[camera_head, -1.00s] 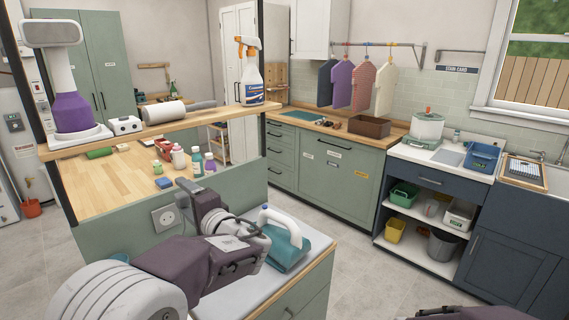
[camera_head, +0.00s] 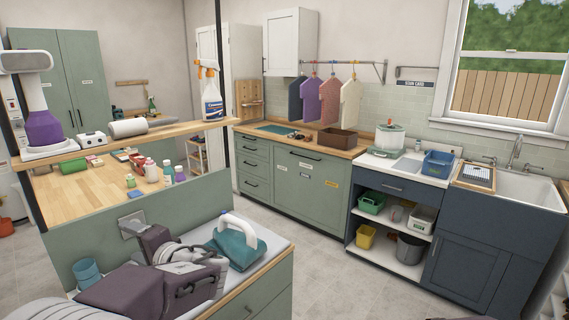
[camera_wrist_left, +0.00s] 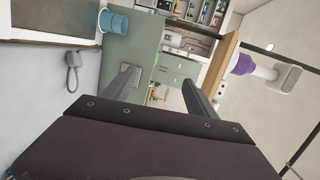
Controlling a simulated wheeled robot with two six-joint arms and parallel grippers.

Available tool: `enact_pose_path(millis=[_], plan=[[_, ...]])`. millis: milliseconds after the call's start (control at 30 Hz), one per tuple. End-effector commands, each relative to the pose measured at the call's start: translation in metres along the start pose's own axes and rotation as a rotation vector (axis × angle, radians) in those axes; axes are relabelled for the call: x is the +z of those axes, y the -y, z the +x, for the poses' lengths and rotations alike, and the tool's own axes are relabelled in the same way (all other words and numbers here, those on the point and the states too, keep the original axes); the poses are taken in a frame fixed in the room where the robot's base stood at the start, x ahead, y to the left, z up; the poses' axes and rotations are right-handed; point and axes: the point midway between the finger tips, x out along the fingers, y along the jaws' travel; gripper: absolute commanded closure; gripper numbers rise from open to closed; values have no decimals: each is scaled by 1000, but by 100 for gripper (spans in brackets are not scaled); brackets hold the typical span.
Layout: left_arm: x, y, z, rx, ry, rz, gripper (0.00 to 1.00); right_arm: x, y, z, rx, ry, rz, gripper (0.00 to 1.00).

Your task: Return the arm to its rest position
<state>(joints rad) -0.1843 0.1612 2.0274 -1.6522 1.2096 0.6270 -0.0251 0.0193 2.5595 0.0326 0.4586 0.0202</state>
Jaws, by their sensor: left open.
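My left arm (camera_head: 125,291), dark purple and grey, comes in from the lower left in the head view. My right gripper is in neither view now.
A teal iron-like tool with a white handle (camera_head: 238,245) stands on the grey-topped counter (camera_head: 272,241), close to my left arm. A blue cup (camera_head: 88,273) stands nearby at left. A wooden shelf (camera_head: 160,134) crosses above. Open floor (camera_head: 318,270) lies to the right.

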Motion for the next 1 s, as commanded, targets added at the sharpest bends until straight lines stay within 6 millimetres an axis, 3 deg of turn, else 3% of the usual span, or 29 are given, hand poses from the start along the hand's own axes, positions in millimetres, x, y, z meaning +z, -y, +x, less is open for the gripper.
enact_pose_path(millis=[167,267,333,467,500,600,733,833,1000], plan=[[48,-54,0,219,115,-10,33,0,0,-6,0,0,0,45],[78,-98,-12,391,188,-25,33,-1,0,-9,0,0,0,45],[100,-136,-30,547,246,-47,33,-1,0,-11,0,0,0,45],[134,-218,-98,927,360,-163,33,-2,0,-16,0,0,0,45],[136,-240,-124,1041,387,-221,33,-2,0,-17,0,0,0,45],[128,-274,-172,1244,413,-365,33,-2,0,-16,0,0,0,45],[106,-290,-199,1360,395,-502,33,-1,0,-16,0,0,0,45],[91,-289,-198,1374,328,-529,33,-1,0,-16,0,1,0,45],[91,-289,-197,1375,315,-512,33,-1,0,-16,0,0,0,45]])
